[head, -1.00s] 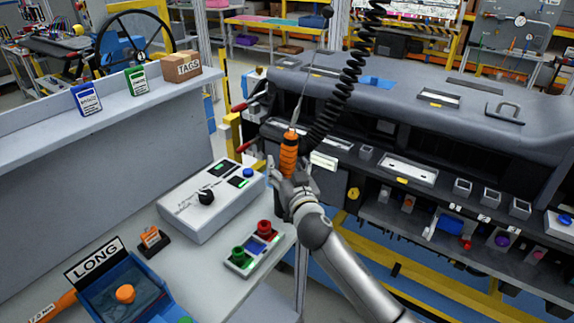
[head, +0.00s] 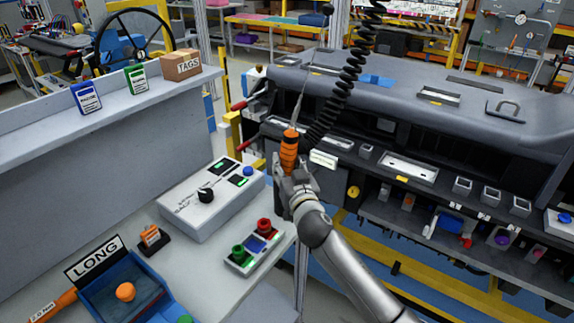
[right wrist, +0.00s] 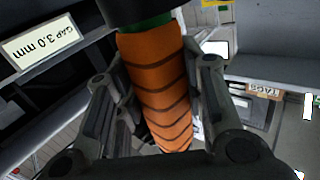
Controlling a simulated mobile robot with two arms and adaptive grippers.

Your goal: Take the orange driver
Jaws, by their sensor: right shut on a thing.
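The orange driver (head: 289,150) stands upright in the head view, with its thin metal shaft pointing up beside the black coiled cord. My right gripper (head: 291,176) is shut around the lower part of its ribbed orange handle. In the right wrist view the handle (right wrist: 160,90) fills the space between the two fingers, and a green and dark collar shows at its top. My left gripper is not in view.
Beside the driver are a white control box (head: 210,197) with a black knob and a button tray (head: 252,247). A blue bin (head: 122,290) stands by a LONG sign (head: 94,257). The grey dashboard module (head: 430,110) lies behind and to the right.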

